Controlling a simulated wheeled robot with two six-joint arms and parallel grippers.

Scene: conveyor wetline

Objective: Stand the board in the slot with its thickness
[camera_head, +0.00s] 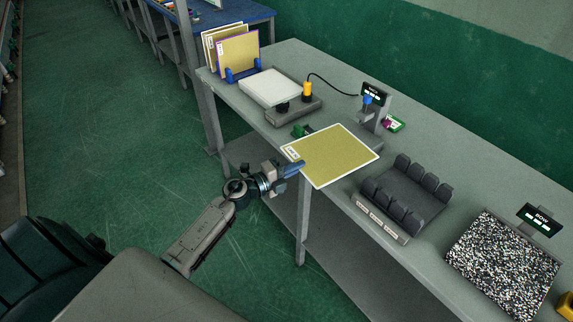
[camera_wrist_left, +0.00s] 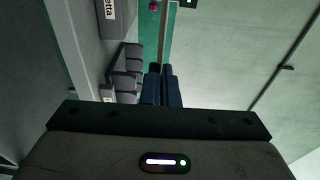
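The board (camera_head: 335,156) is a yellow-tan flat panel with a pale rim and a white label at its left corner. My left gripper (camera_head: 294,168) is shut on its near left edge and holds it out over the bench, lying roughly flat in the head view. In the left wrist view the blue-black fingers (camera_wrist_left: 161,88) close on the board (camera_wrist_left: 166,35), seen nearly edge-on. The dark grey slotted rack (camera_head: 404,194) is right of the board, with rounded posts in two rows and small labels on its front; it also shows in the left wrist view (camera_wrist_left: 127,72). My right gripper is not in view.
On the bench (camera_head: 290,55), a blue holder (camera_head: 243,72) with upright boards and a white plate on a grey base (camera_head: 270,87) stand at the back left. A small display post (camera_head: 374,98) stands behind the board. A speckled panel (camera_head: 503,264) lies at the right.

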